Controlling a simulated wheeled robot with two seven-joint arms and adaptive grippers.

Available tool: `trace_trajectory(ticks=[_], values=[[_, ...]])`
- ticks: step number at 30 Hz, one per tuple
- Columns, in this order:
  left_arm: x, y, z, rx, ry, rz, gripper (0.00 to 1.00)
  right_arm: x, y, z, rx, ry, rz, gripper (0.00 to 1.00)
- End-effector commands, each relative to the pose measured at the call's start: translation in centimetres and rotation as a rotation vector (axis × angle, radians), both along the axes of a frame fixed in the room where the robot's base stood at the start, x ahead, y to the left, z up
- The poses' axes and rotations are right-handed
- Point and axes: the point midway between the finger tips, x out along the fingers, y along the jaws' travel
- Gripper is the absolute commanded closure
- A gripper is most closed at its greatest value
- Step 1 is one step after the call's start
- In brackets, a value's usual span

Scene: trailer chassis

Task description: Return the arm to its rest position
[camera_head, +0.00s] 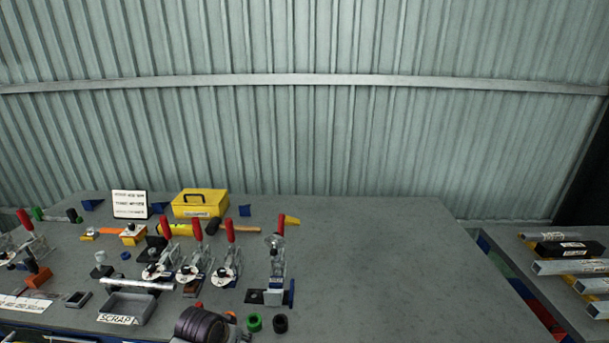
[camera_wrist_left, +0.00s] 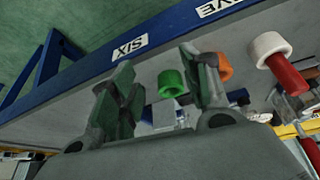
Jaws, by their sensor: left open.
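My left gripper (camera_wrist_left: 160,85) shows in the left wrist view with its two fingers spread apart. Nothing is held between them. A green ring-shaped part (camera_wrist_left: 171,84) shows beyond the gap and looks apart from the fingers. In the head view a dark rounded part of my left arm (camera_head: 200,325) shows at the bottom edge, close to the bench front. The fingers cannot be made out there. My right arm and gripper are in neither view.
The grey bench (camera_head: 380,260) is clear on its right half. Red-handled toggle clamps (camera_head: 225,260), a grey scrap bin (camera_head: 128,307) and a yellow toolbox (camera_head: 200,203) occupy its left. A green ring (camera_head: 254,322) and black ring (camera_head: 281,323) lie beside my arm. Metal bars (camera_head: 575,267) lie at right.

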Motion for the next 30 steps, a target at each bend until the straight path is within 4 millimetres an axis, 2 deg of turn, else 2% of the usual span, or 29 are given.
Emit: trace_trajectory(ticks=[3,15,21,30], values=[[-2.5,0.3,-0.2,0.008,0.014,0.005,0.53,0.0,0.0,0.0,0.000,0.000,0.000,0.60],[-10.2,1.8,0.5,0.049,0.056,0.029,0.53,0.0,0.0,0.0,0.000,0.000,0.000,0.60],[-12.6,2.6,1.1,0.066,0.070,0.042,0.53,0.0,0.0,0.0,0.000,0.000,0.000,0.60],[-14.9,3.2,1.7,0.082,0.084,0.054,0.53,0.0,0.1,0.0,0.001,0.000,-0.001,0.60]])
